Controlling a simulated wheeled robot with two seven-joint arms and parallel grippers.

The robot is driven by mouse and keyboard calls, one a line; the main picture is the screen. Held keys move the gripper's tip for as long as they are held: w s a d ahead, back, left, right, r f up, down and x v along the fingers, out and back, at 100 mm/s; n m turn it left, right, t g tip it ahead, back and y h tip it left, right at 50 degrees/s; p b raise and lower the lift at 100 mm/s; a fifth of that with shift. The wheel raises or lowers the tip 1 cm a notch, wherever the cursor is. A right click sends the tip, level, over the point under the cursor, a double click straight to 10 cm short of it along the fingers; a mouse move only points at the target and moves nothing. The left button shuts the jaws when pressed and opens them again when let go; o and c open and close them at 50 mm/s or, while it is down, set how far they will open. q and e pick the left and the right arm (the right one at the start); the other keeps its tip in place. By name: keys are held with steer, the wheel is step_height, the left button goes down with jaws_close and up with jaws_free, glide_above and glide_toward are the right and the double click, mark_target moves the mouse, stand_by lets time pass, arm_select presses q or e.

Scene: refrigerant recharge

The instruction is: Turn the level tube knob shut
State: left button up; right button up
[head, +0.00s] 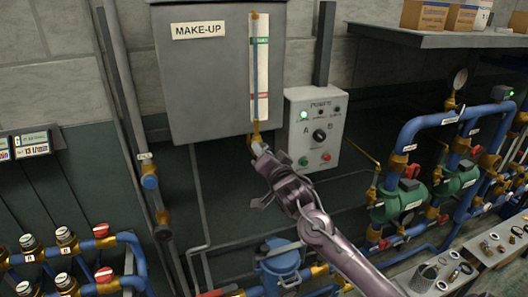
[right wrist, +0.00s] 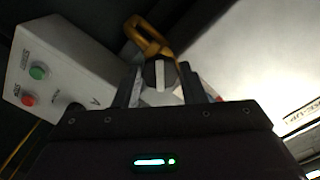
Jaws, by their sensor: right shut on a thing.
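The level tube (head: 259,70) is a clear tube on a white scale strip, upright on the right of the grey MAKE-UP tank (head: 205,95). A brass fitting (head: 255,128) sits at its lower end. My right gripper (head: 259,149) reaches up to this fitting, and its tips hide the knob in the head view. In the right wrist view the level tube knob (right wrist: 160,74) is dark and round with a pale bar. It sits between the two fingers, and the gripper is shut on it. A brass loop (right wrist: 149,38) shows behind it. My left gripper is not in view.
The grey pump control box (head: 318,128) hangs close right of the gripper; it also shows in the right wrist view (right wrist: 62,68). Blue pipes (head: 405,135) and green pumps (head: 405,200) stand to the right. A shelf (head: 440,38) holds boxes. Valves (head: 65,240) are lower left.

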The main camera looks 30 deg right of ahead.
steer(key=m+p, duration=0.3)
steer(key=m, duration=0.1)
stand_by(0.4)
steer(key=m+p, duration=0.2)
steer(key=m, duration=0.1)
steer(key=shift+r+m, duration=0.15)
steer(key=shift+m, duration=0.15)
steer(key=o, duration=1)
steer(key=shift+s, duration=0.1)
steer(key=shift+c, duration=0.2)
